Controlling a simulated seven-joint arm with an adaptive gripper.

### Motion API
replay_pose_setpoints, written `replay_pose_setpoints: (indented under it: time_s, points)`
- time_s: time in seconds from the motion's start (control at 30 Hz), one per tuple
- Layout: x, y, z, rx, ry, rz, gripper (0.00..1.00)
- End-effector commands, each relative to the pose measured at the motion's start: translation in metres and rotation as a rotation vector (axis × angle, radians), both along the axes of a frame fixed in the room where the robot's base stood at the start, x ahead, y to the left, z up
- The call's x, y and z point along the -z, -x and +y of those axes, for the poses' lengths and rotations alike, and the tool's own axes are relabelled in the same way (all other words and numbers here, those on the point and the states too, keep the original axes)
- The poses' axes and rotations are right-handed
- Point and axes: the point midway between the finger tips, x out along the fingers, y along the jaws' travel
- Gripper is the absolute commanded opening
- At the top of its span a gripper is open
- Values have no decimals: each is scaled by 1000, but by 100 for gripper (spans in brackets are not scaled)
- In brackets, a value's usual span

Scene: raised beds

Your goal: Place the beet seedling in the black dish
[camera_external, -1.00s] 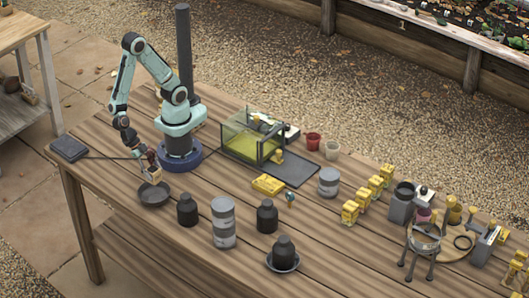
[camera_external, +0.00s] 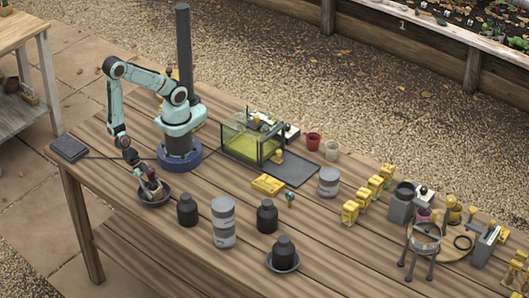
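The black dish (camera_external: 146,204) is a shallow round dish near the left front part of the wooden table. My gripper (camera_external: 151,190) points down at the dish, with its fingertips at or just inside the rim. Small brownish-red and pale shapes show at the fingertips. They are too small to tell the beet seedling from the finger parts, or to tell whether the fingers are open or shut. The gripper hides part of the dish's inside.
Dark bottles (camera_external: 187,210) and stacked grey tins (camera_external: 223,222) stand right of the dish. A glass tank (camera_external: 252,138) with yellow-green contents, a yellow block (camera_external: 268,184) and several yellow items lie farther right. A dark flat box (camera_external: 69,148) sits at the left corner.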

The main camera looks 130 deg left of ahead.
Motion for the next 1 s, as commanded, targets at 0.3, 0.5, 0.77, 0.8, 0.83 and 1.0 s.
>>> replay_pose_setpoints:
  time_s: [0.3,0.5,0.77,0.8,0.83,1.0]
  points:
    - [0,0,0,0,0,0,75]
    - [-8,4,-2,1,4,2,75]
    - [-56,33,-10,3,8,4,75]
    - [-64,38,-11,3,9,4,75]
    - [-69,41,-12,3,8,3,75]
    - [-94,56,-15,2,5,2,75]
